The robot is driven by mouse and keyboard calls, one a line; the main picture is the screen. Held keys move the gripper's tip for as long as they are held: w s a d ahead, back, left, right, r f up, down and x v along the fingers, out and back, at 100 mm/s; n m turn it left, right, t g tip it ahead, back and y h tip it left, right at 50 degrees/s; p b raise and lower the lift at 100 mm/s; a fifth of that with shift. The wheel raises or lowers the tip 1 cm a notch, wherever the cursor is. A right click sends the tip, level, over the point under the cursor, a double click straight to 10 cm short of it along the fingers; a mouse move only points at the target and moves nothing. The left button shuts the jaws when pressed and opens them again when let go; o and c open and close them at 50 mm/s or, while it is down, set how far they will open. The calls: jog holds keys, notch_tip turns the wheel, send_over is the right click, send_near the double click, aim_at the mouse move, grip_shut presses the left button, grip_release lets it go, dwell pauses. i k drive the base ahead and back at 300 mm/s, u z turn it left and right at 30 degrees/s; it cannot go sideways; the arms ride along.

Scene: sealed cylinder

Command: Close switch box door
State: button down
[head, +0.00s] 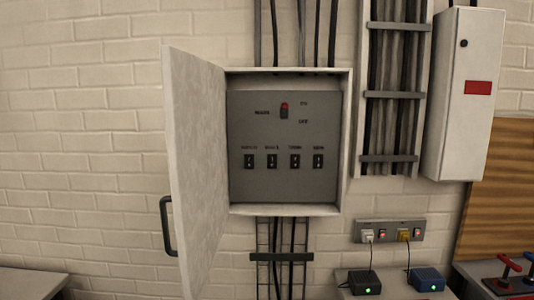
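The switch box (345,130) is fixed to the white brick wall near the middle of the head view. Its door (205,165) stands wide open, hinged on the box's left side and swung out toward me. A dark handle (167,226) is on the door's free left edge. Inside, a grey panel (265,190) carries a red-tipped switch (284,110) at the top and a row of several small black switches (272,161) below. My gripper is not in view.
Cables run above and below the box. A grey surface (30,284) is at lower left. The wall left of the door is bare.

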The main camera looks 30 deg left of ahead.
aim_at(194, 86)
jog(key=z, duration=1.2)
jog(key=k, duration=1.35)
jog(key=z, duration=3.95)
jog(key=k, duration=0.45)
jog(key=u, duration=5.65)
